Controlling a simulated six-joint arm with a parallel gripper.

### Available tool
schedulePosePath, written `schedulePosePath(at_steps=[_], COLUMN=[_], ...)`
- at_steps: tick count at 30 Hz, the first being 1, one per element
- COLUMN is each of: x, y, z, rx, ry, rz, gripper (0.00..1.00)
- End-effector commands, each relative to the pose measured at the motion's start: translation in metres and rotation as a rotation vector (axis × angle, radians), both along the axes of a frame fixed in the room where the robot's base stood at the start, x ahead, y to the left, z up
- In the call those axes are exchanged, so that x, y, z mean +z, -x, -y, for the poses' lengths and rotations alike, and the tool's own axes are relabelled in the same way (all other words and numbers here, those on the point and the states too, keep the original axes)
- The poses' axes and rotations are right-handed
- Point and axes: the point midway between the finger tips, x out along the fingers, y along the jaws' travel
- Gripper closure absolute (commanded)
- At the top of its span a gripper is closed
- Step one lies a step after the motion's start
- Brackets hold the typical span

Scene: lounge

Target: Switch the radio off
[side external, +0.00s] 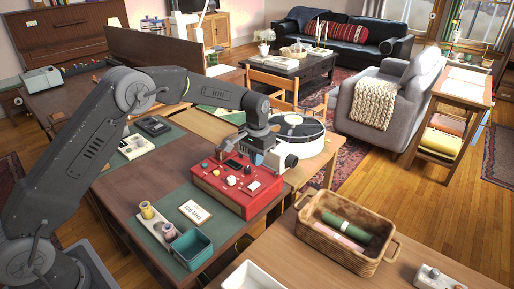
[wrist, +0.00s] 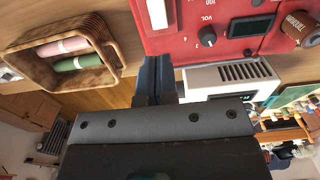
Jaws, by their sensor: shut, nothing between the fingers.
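The red radio (side external: 237,190) sits on a green mat on the desk, its top panel facing up with several knobs and buttons. In the wrist view the red panel (wrist: 190,42) shows upside down or turned, with a black knob (wrist: 207,37) marked VOL, a dark display (wrist: 250,26) and a white bar (wrist: 157,14) near its top left. My gripper (wrist: 158,62) is shut and empty at the panel's near edge; I cannot tell whether it touches. In the side view my gripper (side external: 252,158) is over the radio's back right part, its fingertips partly hidden.
A turntable (side external: 300,128) stands behind the radio. A wicker basket (side external: 347,232) with rolled cloths is at the right. A teal bin (side external: 192,248), small jars (side external: 147,210) and a card (side external: 196,213) are in front. A pale vented box (wrist: 228,78) is close beside my fingers.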

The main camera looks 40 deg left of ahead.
Motion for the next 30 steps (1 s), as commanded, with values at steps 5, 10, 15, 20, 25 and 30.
schedulePosePath(at_steps=[5, 10, 15, 20, 25, 30], x=[-0.038, -0.062, -0.073, -0.075, -0.075, -0.085], y=[0.001, 0.001, 0.000, 0.000, 0.000, -0.002], z=[0.000, 0.000, 0.000, 0.000, 0.000, 0.000], rx=[0.000, 0.000, 0.000, 0.000, 0.000, 0.000], ry=[0.000, 0.000, 0.000, 0.000, 0.000, 0.000], rz=[-0.003, -0.002, 0.000, 0.001, 0.001, 0.000], gripper=[1.00, 1.00, 1.00, 1.00, 1.00, 1.00])
